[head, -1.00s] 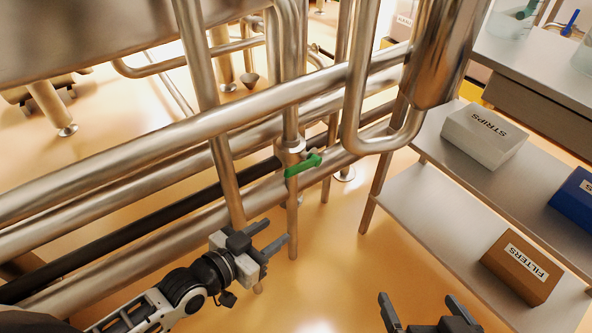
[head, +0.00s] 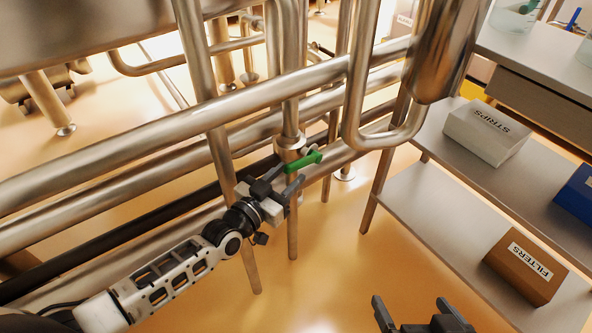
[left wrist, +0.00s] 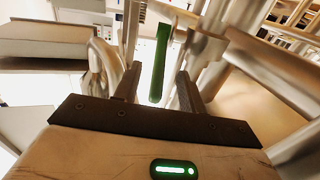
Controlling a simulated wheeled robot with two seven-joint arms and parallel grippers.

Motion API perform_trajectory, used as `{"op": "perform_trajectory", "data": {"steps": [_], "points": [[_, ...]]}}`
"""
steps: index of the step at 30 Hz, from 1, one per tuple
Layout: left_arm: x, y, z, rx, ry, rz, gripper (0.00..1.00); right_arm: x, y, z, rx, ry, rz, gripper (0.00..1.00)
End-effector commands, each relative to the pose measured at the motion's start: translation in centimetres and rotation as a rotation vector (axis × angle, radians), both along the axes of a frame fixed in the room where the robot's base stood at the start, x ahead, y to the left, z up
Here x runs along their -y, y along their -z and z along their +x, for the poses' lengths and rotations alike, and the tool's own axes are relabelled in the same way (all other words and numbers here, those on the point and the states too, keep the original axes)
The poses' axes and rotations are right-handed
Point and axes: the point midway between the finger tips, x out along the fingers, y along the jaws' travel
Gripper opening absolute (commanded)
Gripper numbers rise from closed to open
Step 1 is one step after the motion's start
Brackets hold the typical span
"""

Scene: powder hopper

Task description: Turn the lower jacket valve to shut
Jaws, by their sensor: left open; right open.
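The lower jacket valve has a green lever handle (head: 304,161) on a steel valve body (head: 289,143) on a vertical pipe. The handle points toward the right in the head view. My left gripper (head: 283,180) is open at the handle's near left end. In the left wrist view, the green handle (left wrist: 159,65) stands between the two open fingers (left wrist: 157,90), with visible gaps on both sides. My right gripper (head: 418,307) is open and empty at the bottom of the head view, away from the valve.
Thick horizontal pipes (head: 150,133) run behind and around the valve. The floor between pipes and shelf is clear.

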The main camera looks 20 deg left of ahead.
Motion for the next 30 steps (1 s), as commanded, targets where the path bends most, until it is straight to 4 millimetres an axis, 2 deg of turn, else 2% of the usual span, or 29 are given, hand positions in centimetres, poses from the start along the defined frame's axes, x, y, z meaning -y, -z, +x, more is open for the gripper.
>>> {"op": "perform_trajectory", "data": {"steps": [3, 7, 18, 19, 23, 30], "points": [[0.7, 0.1, 1.8, 0.003, 0.0, 0.001, 0.41, -0.2, 1.0, 0.1, -0.012, -0.005, 0.002, 1.0], [1.1, 0.1, 3.0, 0.001, 0.001, 0.001, 0.41, -0.2, 1.6, -0.1, -0.031, -0.009, 0.001, 1.0], [1.3, 0.0, 3.4, -0.001, 0.001, 0.001, 0.41, -0.3, 1.5, 0.3, -0.025, -0.013, 0.001, 1.0], [1.3, 0.0, 3.4, -0.001, 0.001, 0.001, 0.35, -0.4, 1.4, 0.3, -0.024, -0.013, 0.001, 1.0], [1.3, 0.0, 3.4, -0.001, 0.001, 0.001, 0.0, -0.4, 1.4, 0.4, -0.022, -0.014, 0.001, 1.0], [1.2, 0.2, 3.4, 0.007, 0.001, -0.001, 0.0, -0.4, 1.9, 0.3, -0.025, -0.014, 0.003, 1.0]]}}
